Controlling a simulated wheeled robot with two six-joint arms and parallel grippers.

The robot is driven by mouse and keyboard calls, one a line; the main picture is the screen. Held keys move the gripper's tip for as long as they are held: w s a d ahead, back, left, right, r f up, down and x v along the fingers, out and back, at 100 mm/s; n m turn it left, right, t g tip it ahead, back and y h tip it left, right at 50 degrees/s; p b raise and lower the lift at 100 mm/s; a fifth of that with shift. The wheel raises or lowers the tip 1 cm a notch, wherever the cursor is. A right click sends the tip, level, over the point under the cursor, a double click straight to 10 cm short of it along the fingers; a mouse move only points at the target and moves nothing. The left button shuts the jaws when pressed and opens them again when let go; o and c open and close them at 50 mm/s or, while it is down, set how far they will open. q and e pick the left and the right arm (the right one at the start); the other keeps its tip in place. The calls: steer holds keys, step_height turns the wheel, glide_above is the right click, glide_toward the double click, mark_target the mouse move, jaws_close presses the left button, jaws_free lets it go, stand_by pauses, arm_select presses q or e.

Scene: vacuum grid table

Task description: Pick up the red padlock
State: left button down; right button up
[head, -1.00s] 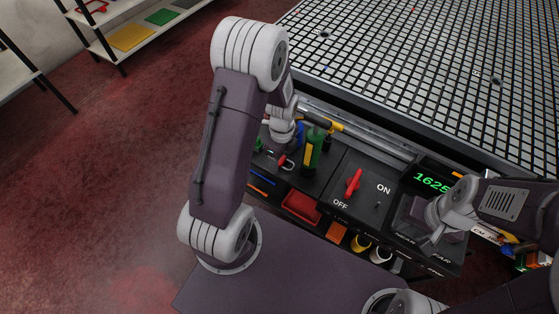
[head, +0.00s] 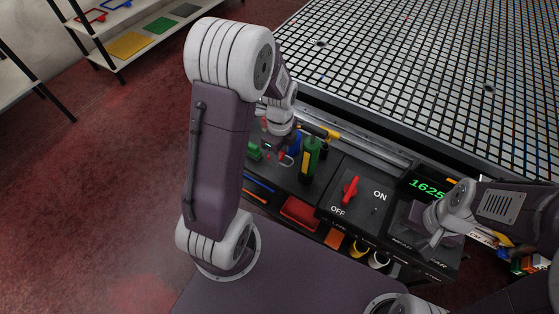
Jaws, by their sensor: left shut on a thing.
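My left gripper (head: 276,148) is over the back left of the dark tool tray, partly hidden behind my own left arm. It is shut on the red padlock (head: 268,147), of which only small red patches and what looks like a pale shackle show below the fingers. I cannot tell how far the padlock is from the tray surface. My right gripper (head: 428,226) is at the right, in front of the digital display; its fingers are too unclear to read.
A green and yellow bottle-like tool (head: 310,158), a blue item (head: 294,142) and a green item (head: 254,152) are close around the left gripper. A red ON/OFF switch (head: 350,190) and a green-digit display (head: 428,188) are to the right. The grid table (head: 400,75) lies behind.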

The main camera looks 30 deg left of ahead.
arm_select(q)
step_height(320, 180, up, 21)
steer(key=p, duration=0.4)
